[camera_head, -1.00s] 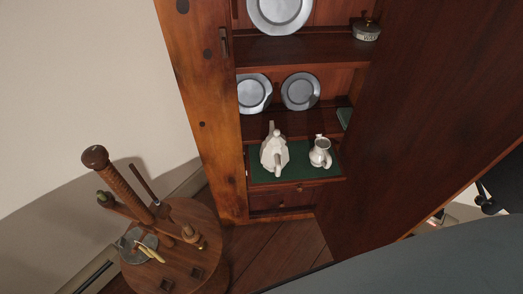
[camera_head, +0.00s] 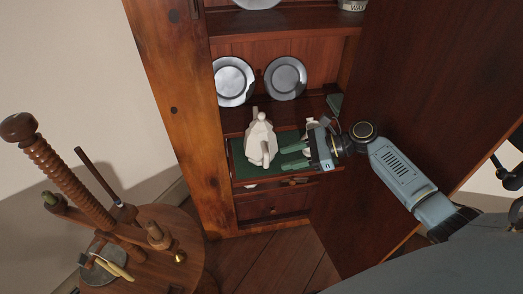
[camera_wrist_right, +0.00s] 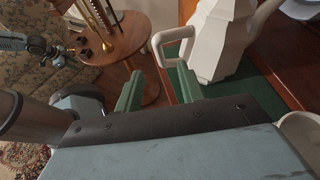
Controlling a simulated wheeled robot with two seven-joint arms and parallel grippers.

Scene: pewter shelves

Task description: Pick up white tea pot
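The white tea pot (camera_head: 260,142) stands upright on the green-lined shelf (camera_head: 240,174) of the wooden cabinet. It also shows at the top right of the right wrist view (camera_wrist_right: 215,42), its looped handle (camera_wrist_right: 157,43) pointing towards my fingers. My right gripper (camera_head: 283,158) is just right of the tea pot, with its green fingers apart and nothing held. In the right wrist view the handle is just beyond the gap between the fingertips (camera_wrist_right: 160,75). Whether a finger touches it is unclear.
A white pitcher (camera_head: 312,123) is partly hidden behind my right gripper. Pewter plates (camera_head: 233,82) stand on the shelf above. The open cabinet door (camera_head: 430,90) flanks my right arm. A round wooden table (camera_head: 185,235) with a wooden screw post stands at the left.

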